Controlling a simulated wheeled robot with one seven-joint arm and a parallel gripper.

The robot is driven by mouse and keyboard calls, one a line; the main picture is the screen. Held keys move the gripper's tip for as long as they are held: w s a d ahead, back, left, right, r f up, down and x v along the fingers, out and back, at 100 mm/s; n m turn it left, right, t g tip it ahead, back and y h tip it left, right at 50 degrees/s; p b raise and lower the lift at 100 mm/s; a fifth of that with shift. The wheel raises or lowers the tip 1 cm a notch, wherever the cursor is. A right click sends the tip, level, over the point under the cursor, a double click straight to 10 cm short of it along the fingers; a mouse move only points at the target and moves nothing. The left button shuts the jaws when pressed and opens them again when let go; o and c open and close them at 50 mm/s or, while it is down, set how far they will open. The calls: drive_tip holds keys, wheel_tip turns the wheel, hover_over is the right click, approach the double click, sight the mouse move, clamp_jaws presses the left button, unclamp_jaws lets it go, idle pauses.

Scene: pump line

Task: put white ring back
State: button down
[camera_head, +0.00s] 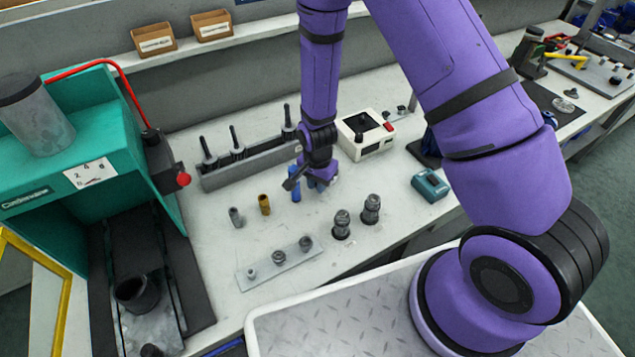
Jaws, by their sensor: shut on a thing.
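My gripper (309,180) points down over the middle of the bench, behind the row of small cylinders. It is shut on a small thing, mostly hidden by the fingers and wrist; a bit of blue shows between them. I cannot make out a white ring. A blue cylinder (295,191) stands just left of the fingers, in line with a brass cylinder (264,204) and a grey cylinder (236,217). I cannot tell whether the fingers touch the blue cylinder. A pale plate (270,271) in front carries small dark round parts.
Two dark fittings (371,209) stand right of the plate. Behind are a grey rack (225,177) with upright black tools and a white box (365,137). A teal press (90,150) stands left, a teal device (429,186) right. Bench between the cylinders and plate is clear.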

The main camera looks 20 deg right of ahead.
drive_tip(key=shift+s+d, duration=0.2)
drive_tip(key=shift+s, duration=0.05)
idle(0.3)
drive_tip(key=shift+f, duration=0.4)
idle(1.0)
drive_tip(key=c, duration=0.8)
unclamp_jaws()
drive_tip(key=shift+o, duration=0.2)
drive_tip(key=shift+r, duration=3)
